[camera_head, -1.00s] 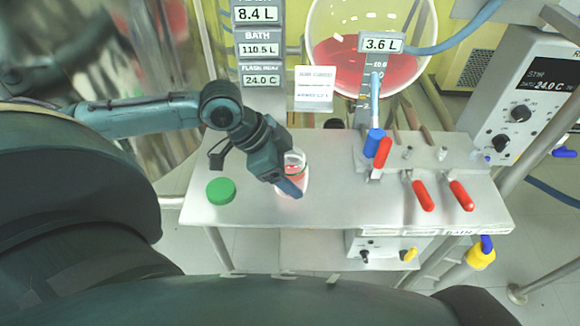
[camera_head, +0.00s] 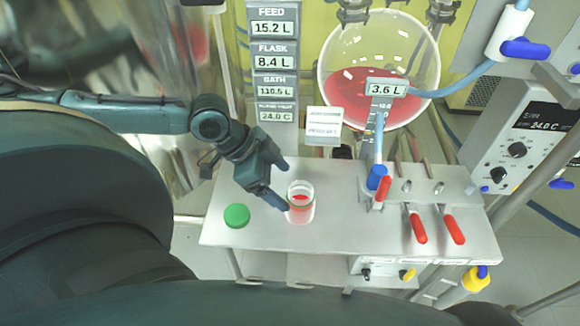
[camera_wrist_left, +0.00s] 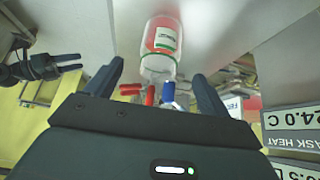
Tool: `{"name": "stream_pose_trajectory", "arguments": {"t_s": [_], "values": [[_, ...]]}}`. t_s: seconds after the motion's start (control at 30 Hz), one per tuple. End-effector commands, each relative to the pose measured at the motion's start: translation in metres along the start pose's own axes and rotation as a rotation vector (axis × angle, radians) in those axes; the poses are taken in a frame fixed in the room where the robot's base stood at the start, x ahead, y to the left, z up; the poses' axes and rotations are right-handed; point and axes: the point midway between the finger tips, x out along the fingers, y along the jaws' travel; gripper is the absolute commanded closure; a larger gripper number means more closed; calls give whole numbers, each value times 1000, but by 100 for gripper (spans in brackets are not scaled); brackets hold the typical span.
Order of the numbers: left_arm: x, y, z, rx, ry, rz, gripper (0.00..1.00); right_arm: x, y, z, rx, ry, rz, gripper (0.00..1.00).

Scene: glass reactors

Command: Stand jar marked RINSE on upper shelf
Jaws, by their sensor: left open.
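A clear glass jar (camera_head: 301,203) with red contents and a green band stands upright on the grey bench top (camera_head: 345,215). In the left wrist view the jar (camera_wrist_left: 162,42) shows a white label, too small to read. My left gripper (camera_head: 284,186) is open and empty, just left of the jar. In the left wrist view its two fingers (camera_wrist_left: 157,78) are apart and the jar is beyond their tips. Another dark gripper, apparently my right one (camera_wrist_left: 62,66), shows at the left of that view; its jaw state is unclear. I cannot pick out a separate upper shelf.
A green lid (camera_head: 237,215) lies left of the jar. Red-handled valves (camera_head: 419,228) and a blue-capped fitting (camera_head: 377,178) stand to the right. A round flask (camera_head: 370,85) with red liquid and a display column (camera_head: 275,70) are behind. The bench between jar and valves is clear.

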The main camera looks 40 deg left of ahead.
Motion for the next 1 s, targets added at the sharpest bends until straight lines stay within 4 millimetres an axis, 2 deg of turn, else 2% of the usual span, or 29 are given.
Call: {"name": "stream_pose_trajectory", "arguments": {"t_s": [0.03, 0.3, 1.0], "values": [[-15, 0, -3, -3, -5, 0, 19, -8, 2, -8, 8, -14, 9, 33], [-38, 0, -2, -1, -2, 1, 19, -17, 10, -7, 18, -70, 36, 33], [-41, 0, 0, -1, 0, 0, 19, -18, 12, -4, 22, -85, 42, 33]]}}
